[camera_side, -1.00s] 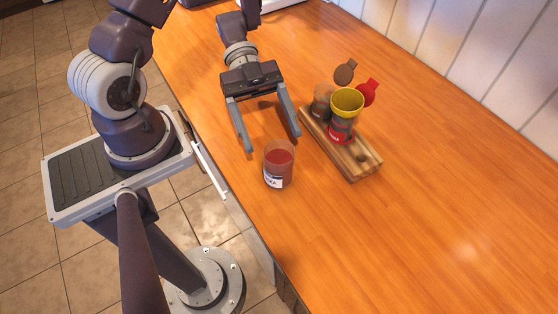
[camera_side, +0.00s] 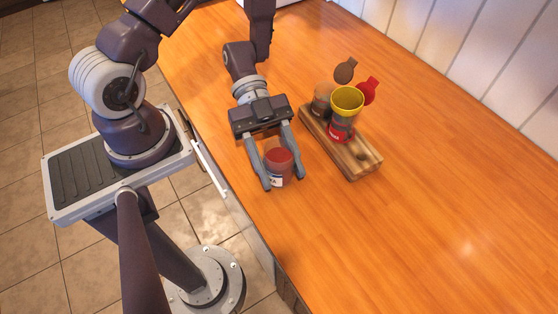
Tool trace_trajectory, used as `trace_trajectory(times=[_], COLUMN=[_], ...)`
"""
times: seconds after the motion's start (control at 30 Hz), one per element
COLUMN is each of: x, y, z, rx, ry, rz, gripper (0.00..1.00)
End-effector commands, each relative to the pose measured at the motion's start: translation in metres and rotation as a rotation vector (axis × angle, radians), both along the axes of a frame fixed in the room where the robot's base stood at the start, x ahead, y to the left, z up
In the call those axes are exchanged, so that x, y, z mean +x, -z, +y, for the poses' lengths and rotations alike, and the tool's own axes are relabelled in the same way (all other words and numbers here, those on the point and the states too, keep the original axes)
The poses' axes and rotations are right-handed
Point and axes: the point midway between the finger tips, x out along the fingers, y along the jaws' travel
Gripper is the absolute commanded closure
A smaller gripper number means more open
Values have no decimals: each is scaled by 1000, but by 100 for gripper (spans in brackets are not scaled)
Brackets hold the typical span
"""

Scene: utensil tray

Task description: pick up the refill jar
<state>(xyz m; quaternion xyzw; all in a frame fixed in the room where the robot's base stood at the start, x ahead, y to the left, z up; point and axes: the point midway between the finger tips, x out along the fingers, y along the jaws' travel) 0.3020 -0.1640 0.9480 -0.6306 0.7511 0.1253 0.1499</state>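The refill jar (camera_side: 278,161) is a clear jar with red contents and a white label, standing upright on the wooden counter. My gripper (camera_side: 281,181) reaches around it, with one finger on each side of the jar. The fingers are spread about as wide as the jar. I cannot tell whether both fingers touch it. The label is partly hidden by the left finger.
A wooden rack (camera_side: 352,160) stands to the right, with an empty-looking round hole at its near end. It holds a yellow-rimmed jar (camera_side: 346,101) and a brownish jar (camera_side: 322,97). A brown lid (camera_side: 345,70) and a red lid (camera_side: 369,90) show behind them. The counter on the right is clear.

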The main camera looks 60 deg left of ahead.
Motion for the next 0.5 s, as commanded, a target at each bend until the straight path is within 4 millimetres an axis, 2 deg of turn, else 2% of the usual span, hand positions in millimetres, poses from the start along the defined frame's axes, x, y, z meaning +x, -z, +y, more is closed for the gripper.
trace_trajectory(times=[0.03, 0.1, 0.13, 0.37, 0.5], x=[0, 0, 0, 0, 1], y=[0, 0, 0, -2, -18], z=[0, 0, 0, 0, 0], rx=[0, 0, 0, -1, 0], ry=[0, 0, 0, 0, 1], rz=[0, 0, 0, -1, -5], gripper=[82, 96, 100, 100, 100])
